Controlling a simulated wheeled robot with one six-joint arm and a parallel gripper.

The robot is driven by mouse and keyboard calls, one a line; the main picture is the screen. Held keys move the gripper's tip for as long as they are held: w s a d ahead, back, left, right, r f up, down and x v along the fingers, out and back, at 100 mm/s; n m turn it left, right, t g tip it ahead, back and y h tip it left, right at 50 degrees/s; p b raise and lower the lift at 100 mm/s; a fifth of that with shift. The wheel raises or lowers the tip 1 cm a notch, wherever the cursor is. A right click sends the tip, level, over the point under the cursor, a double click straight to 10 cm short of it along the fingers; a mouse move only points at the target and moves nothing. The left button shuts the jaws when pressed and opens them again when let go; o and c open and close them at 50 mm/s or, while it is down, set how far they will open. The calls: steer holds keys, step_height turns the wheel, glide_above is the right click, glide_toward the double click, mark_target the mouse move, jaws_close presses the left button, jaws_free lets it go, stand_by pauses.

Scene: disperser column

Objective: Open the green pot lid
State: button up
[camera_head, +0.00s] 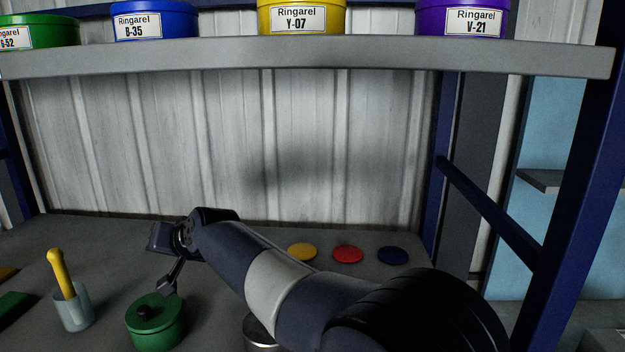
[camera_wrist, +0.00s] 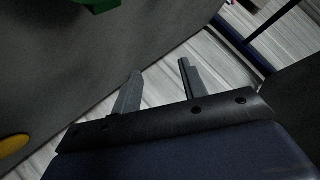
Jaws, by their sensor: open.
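The green pot (camera_head: 160,335) stands on the grey worktop at the lower left of the head view. Its green lid (camera_head: 165,308) is on, with a dark knob (camera_head: 143,312) on top. My gripper (camera_head: 168,286) is just above and behind the lid, apart from the knob as far as I can tell. In the wrist view my gripper (camera_wrist: 159,67) is open, with nothing between its two grey fingers. A green piece (camera_wrist: 95,4) is cut off at the top of the wrist view; I cannot tell if it is the pot.
A grey cup (camera_head: 73,312) with a yellow-handled tool (camera_head: 60,272) stands left of the pot. A metal container (camera_head: 262,336) is partly hidden by my arm. Yellow (camera_head: 302,252), red (camera_head: 347,254) and blue (camera_head: 392,256) discs lie behind. A shelf (camera_head: 300,57) with coloured tubs hangs above.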

steer(key=b+v, duration=0.3)
steer(key=v, duration=0.8)
steer(key=p+x, duration=0.3)
steer(key=x, duration=0.8)
steer(key=shift+s+a+r+n+t+y+b, duration=0.1)
steer(key=shift+s+n+t+y+b, duration=0.1)
steer(key=shift+s+n+t+b, duration=0.55)
steer(key=shift+s+a+r+n+t+y+b, duration=0.1)
steer(key=shift+s+n+t+y+b, duration=0.2)
steer(key=shift+s+t+b, duration=0.85)
steer(key=shift+s+d+g+b, duration=0.1)
steer(key=shift+s+g+b, duration=0.05)
steer(key=shift+g+b, duration=0.2)
